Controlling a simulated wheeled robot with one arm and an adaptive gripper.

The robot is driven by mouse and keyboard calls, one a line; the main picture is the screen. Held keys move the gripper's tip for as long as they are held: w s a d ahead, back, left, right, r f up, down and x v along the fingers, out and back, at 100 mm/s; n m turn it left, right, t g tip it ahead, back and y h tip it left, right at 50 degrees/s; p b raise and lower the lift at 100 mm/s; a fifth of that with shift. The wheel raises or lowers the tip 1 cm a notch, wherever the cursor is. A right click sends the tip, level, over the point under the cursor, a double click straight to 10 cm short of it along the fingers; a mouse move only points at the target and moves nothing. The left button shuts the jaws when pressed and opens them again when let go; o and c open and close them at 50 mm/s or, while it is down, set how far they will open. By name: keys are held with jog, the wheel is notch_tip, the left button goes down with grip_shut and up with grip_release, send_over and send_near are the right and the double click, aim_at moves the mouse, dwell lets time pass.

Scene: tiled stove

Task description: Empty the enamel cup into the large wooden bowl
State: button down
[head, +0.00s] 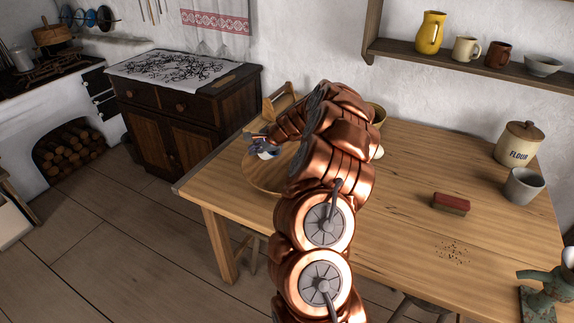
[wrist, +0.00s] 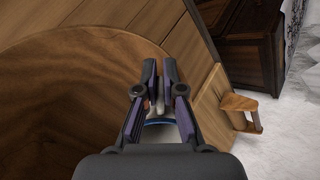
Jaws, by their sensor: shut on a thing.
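My gripper (wrist: 158,90) is shut on the enamel cup (wrist: 159,122). Little of the cup shows between the fingers in the wrist view: a pale piece and a blue rim. In the head view the cup is a small white patch (head: 267,153) at my gripper (head: 262,143). The large wooden bowl (head: 262,181) is on the table's left part, partly hidden by my arm. Its broad, round brown inside (wrist: 55,110) fills the left of the wrist view. The cup is over or close to the bowl; its exact height and its contents cannot be seen.
A wooden piece with a handle (wrist: 240,103) stands behind the bowl. A yellowish pot (head: 377,114) is partly hidden behind my arm. A red-topped brush (head: 451,204), crumbs (head: 453,251), a flour jar (head: 519,144) and a grey cup (head: 523,186) are on the table's right.

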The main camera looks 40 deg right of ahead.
jog(key=shift+s+r+t+b, duration=0.2)
jog(key=shift+t+b, duration=0.3)
jog(key=shift+b, duration=1.1)
jog(key=shift+s+r+t+b, duration=0.1)
jog(key=shift+r+t+b, duration=0.3)
jog(key=shift+b, duration=1.15)
jog(key=shift+s+d+r+t+y+b, duration=0.15)
jog(key=shift+t+b, duration=0.35)
jog(key=shift+b, duration=1.05)
jog(key=shift+s+r+t+y+b, duration=0.25)
jog(key=shift+t+b, duration=0.25)
jog(key=shift+b, duration=1)
jog(key=shift+s+d+r+t+y+b, duration=0.1)
jog(key=shift+s+t+y+b, duration=0.3)
jog(key=shift+b, duration=1.15)
jog(key=shift+s+t+b, duration=0.1)
jog(key=shift+t+b, duration=0.2)
jog(key=shift+b, duration=0.25)
jog(key=shift+s+r+b, duration=0.15)
jog(key=shift+s+b, duration=0.1)
jog(key=shift+b, duration=0.3)
jog(key=shift+s+d+r+t+b, duration=0.2)
jog(key=shift+s+t+b, duration=0.45)
jog(key=shift+b, duration=0.6)
jog(key=shift+s+r+t+b, duration=0.1)
jog(key=shift+s+t+b, duration=0.15)
jog(key=shift+b, duration=0.45)
